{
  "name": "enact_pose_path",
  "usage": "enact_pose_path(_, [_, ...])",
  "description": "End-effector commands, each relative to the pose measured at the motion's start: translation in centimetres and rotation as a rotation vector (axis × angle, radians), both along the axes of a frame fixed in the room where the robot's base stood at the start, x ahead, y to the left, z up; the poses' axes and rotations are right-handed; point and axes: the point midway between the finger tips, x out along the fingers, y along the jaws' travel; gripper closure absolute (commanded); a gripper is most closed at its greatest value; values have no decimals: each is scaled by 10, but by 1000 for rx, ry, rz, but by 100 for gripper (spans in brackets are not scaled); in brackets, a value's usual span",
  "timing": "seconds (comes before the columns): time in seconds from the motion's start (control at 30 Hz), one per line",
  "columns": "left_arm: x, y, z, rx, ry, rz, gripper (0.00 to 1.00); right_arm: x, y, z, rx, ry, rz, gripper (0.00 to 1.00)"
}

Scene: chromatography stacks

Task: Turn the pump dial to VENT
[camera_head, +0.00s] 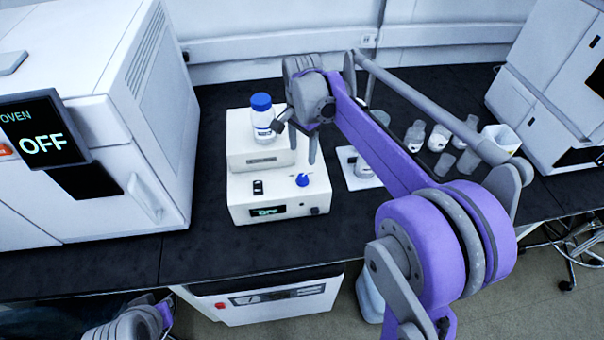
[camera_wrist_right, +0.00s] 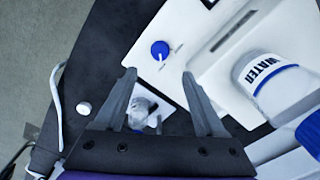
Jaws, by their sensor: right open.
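The pump (camera_head: 244,206) is a white box on the dark bench, with a lit display (camera_head: 267,211) that seems to read OFF. Its blue dial (camera_head: 302,180) is on the top face, towards the right; in the right wrist view the dial (camera_wrist_right: 160,50) has a white pointer line and small labels too small to read. My right gripper (camera_head: 296,140) is open and empty, above and behind the dial, apart from it. In the right wrist view, the dial shows just beyond the gap between the fingertips (camera_wrist_right: 159,76). My left gripper is not seen.
A blue-capped bottle labelled WATER (camera_wrist_right: 262,75) stands on the pump's raised back part, close to my right gripper. An oven (camera_head: 90,190) stands left. Several bottles and beakers (camera_head: 438,138) stand right, behind my right arm. Dark bench is clear in front of the pump.

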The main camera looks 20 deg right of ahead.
Motion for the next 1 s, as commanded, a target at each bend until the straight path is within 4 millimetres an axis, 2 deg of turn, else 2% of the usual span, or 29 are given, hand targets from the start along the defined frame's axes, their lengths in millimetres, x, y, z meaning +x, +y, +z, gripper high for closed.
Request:
enact_pose_path(0.17, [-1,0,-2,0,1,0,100,2,-1,-18,1,7,-14,28])
enact_pose_path(0.4, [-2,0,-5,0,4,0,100,2,-1,-64,0,5,-12,28])
enact_pose_path(0.6, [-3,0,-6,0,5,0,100,2,-1,-94,1,4,-12,28])
enact_pose_path(0.8, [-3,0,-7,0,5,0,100,2,-1,-107,1,4,-11,28])
enact_pose_path(1.0, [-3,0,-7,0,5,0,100,2,-1,-108,1,4,-11,28])
